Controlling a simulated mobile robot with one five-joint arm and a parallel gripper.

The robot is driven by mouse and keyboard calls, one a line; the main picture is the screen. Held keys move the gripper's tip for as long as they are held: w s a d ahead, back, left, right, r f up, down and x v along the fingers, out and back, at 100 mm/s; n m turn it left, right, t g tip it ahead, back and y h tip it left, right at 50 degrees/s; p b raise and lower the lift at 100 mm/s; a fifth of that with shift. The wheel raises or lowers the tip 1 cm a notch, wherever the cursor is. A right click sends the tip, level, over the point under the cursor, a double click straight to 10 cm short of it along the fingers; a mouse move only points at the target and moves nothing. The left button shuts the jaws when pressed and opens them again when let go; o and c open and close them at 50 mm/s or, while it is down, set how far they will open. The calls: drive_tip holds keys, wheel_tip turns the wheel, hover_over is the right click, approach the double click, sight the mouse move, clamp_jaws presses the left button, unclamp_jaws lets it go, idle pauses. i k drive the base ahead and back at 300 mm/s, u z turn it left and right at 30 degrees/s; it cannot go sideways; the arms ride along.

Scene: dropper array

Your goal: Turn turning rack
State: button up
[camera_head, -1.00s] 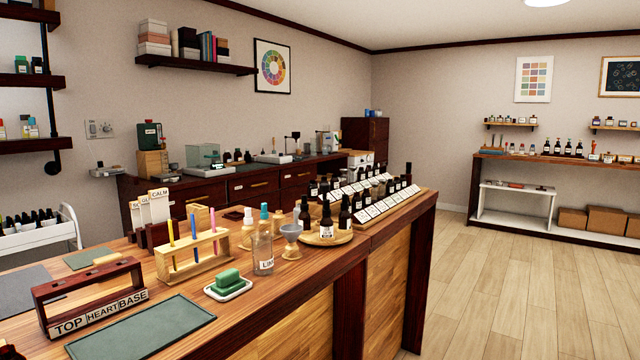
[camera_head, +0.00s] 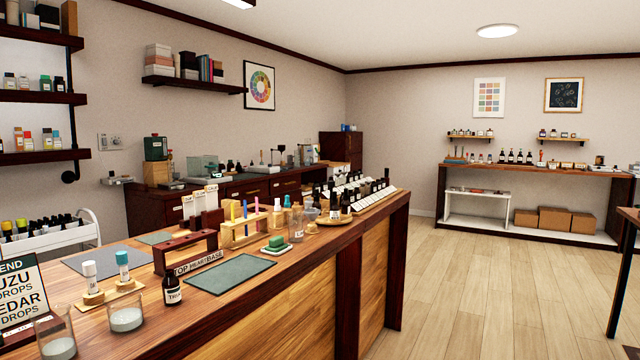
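A round wooden stand (camera_head: 328,221) with a few dark dropper bottles (camera_head: 335,207) on it is on the long wooden counter, toward its far end. It looks like the turning rack, but I cannot be sure. The bottles stand upright and hide part of its top. It is beside a small grey funnel-like cup and a clear bottle (camera_head: 296,224). My gripper is not in view.
The counter (camera_head: 215,310) holds a dark TOP/HEART/BASE rack (camera_head: 186,249), a green mat (camera_head: 230,276), a wooden pipette stand (camera_head: 240,233), a dark bottle (camera_head: 172,291) and glass beakers (camera_head: 126,314). Wood floor (camera_head: 480,290) is clear to the right. A table (camera_head: 622,260) stands at the right edge.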

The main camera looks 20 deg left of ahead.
sight(324, 218)
drive_tip(key=u, duration=0.9)
drive_tip(key=i, duration=0.6)
